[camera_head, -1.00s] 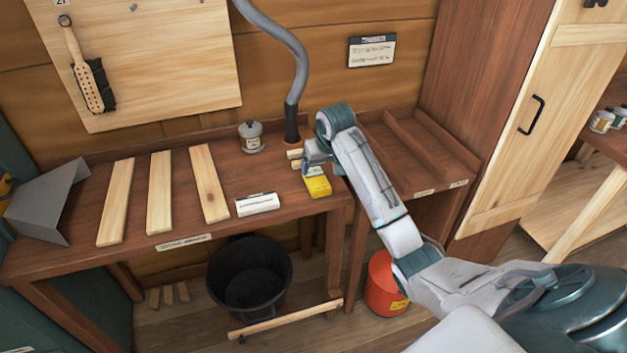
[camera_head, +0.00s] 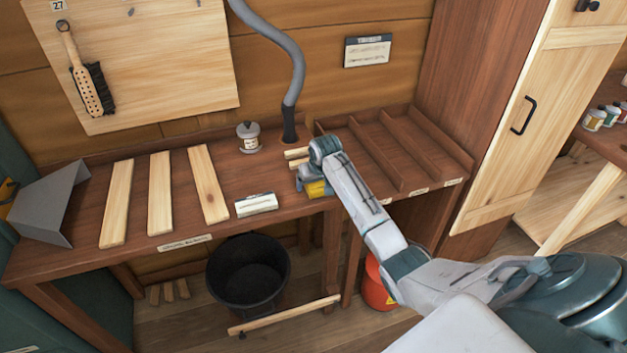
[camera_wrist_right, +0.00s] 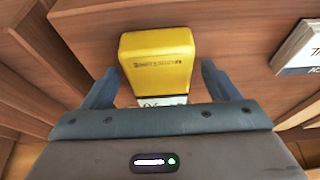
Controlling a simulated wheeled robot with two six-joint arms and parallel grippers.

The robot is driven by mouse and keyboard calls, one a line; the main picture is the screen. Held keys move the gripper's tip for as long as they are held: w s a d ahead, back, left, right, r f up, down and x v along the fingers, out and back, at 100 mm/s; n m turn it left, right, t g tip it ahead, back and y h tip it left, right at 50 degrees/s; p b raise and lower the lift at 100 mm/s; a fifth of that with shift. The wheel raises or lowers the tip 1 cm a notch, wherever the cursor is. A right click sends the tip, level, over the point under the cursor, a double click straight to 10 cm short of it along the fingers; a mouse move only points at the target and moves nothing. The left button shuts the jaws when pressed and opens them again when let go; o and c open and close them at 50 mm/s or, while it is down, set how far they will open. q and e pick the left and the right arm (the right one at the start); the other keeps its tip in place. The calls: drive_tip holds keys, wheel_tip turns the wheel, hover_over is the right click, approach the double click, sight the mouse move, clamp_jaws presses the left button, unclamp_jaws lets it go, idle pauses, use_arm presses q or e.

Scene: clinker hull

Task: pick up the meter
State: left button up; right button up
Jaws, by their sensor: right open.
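The meter is a yellow block-shaped device with dark lettering. It lies on the wooden bench near its right end, and in the right wrist view the meter (camera_wrist_right: 157,62) sits between my two blue fingers. In the head view only a small yellow part of the meter (camera_head: 317,188) shows, the rest hidden by my right gripper (camera_head: 309,180). My left gripper is not in view.
A white label block (camera_head: 256,205) lies left of the meter. Wooden strips (camera_head: 208,185) lie further left, and a lidded pot (camera_head: 248,137) stands behind. A grey hose (camera_head: 290,95) meets the bench near my gripper. A slotted rack (camera_head: 395,150) stands right. A black bucket (camera_head: 248,272) is below.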

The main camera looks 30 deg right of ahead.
drive_tip(key=c, duration=1.2)
drive_tip(key=shift+o, duration=0.2)
drive_tip(key=shift+r, duration=0.1)
